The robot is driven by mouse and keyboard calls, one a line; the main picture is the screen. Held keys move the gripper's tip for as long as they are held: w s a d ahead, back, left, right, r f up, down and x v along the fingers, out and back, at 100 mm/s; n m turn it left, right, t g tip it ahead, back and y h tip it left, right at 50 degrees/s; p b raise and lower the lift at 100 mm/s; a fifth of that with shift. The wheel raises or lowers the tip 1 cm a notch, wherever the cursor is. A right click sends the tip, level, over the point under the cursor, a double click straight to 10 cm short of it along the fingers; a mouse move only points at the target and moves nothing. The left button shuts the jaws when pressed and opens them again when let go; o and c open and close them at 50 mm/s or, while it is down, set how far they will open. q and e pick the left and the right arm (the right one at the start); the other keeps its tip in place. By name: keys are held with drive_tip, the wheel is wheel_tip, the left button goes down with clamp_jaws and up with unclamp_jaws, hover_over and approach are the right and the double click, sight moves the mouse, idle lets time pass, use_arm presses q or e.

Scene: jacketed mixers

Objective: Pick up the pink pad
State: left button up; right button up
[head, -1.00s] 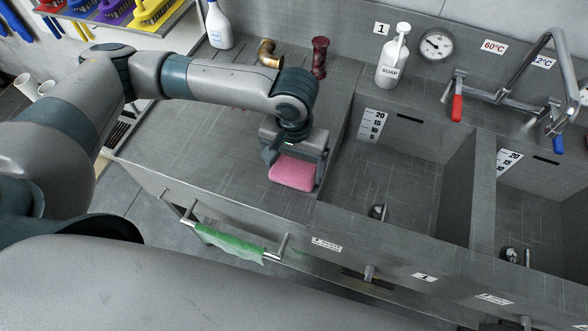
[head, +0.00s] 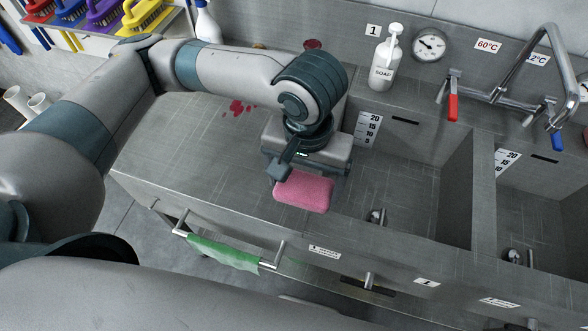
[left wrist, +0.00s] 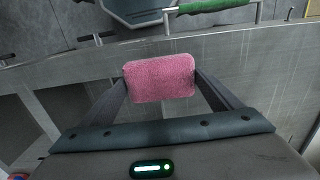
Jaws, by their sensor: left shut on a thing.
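The pink pad (head: 303,190) is a soft rounded block between the fingers of my left gripper (head: 305,183). In the head view it shows below the gripper and seems lifted above the grey steel counter (head: 190,150), close to the first basin. In the left wrist view the pad (left wrist: 160,78) sits between the two fingertips, which touch its left and right sides. My left gripper is shut on it. My right gripper is in neither view.
Two sink basins (head: 400,185) lie to the right, with a tap (head: 500,95) behind them. A soap bottle (head: 384,60) stands on the back ledge. Red stains (head: 237,107) mark the counter. A green cloth (head: 222,252) hangs on the front rail.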

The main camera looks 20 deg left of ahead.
sight(314, 201)
use_arm(q)
drive_tip(key=shift+s+d+r, duration=0.55)
drive_tip(key=shift+s, duration=0.15)
drive_tip(key=shift+s+d+r, duration=0.55)
drive_tip(key=shift+s, duration=0.15)
drive_tip(key=o, duration=0.3)
drive_tip(key=shift+c, duration=1)
drive_tip(key=shift+d, duration=0.1)
